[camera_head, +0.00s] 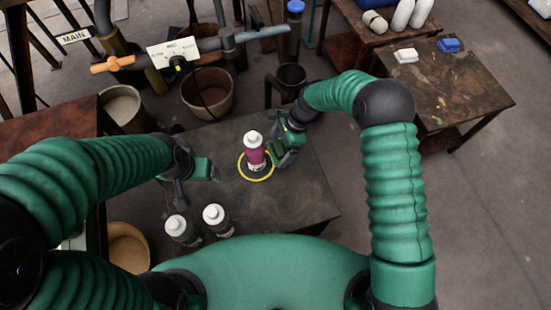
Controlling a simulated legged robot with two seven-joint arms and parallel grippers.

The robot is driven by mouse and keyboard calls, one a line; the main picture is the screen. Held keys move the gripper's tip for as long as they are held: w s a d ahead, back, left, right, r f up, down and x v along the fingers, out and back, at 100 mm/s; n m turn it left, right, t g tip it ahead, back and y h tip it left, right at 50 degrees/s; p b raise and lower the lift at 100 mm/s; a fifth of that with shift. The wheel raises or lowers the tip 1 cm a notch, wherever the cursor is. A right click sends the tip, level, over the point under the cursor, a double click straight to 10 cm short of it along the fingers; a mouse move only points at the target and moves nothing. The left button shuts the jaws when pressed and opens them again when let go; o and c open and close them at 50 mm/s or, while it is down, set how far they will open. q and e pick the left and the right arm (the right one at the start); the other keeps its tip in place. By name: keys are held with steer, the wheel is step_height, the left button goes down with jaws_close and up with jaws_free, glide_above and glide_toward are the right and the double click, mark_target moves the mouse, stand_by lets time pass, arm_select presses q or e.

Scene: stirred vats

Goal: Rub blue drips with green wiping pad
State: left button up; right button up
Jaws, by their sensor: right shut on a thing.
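A bottle with a white cap and a magenta body (254,152) stands upright inside a yellow ring (256,179) on the dark table (305,205). My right gripper (279,153) is just right of the bottle, shut on the green wiping pad (276,152). The pad is at the bottle's right side; I cannot tell whether it touches. Blue drips are too small or hidden to make out. My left gripper (198,186) is over the left part of the table, open and empty, left of the bottle.
Two dark bottles with white caps stand at the near left of the table (183,230) (217,219).

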mark_target(275, 151)
steer(key=shift+w+a+f+m, duration=0.1)
steer(key=shift+a+f+m, duration=0.25)
steer(key=shift+f, duration=0.25)
steer(key=shift+w+a+f+m, duration=0.1)
steer(key=shift+a+f+m, duration=0.2)
steer(key=shift+f, duration=0.3)
steer(key=shift+f+t+b, duration=0.15)
steer(key=shift+t+b, duration=0.15)
steer(key=shift+b, duration=0.1)
step_height(275, 151, down, 6)
steer(key=b, duration=0.5)
steer(key=shift+r+b, duration=0.2)
steer(key=shift+b, duration=0.2)
arm_select(q)
steer(key=s+x, duration=0.1)
steer(key=x, duration=0.6)
steer(key=shift+s+f, duration=0.3)
steer(key=shift+f, duration=0.05)
steer(key=shift+r, duration=0.1)
arm_select(e)
steer(key=shift+r, duration=0.1)
arm_select(q)
steer(key=shift+f+b, duration=0.3)
steer(key=shift+f, duration=0.15)
arm_select(e)
steer(key=shift+f, duration=0.95)
steer(key=shift+d, duration=0.1)
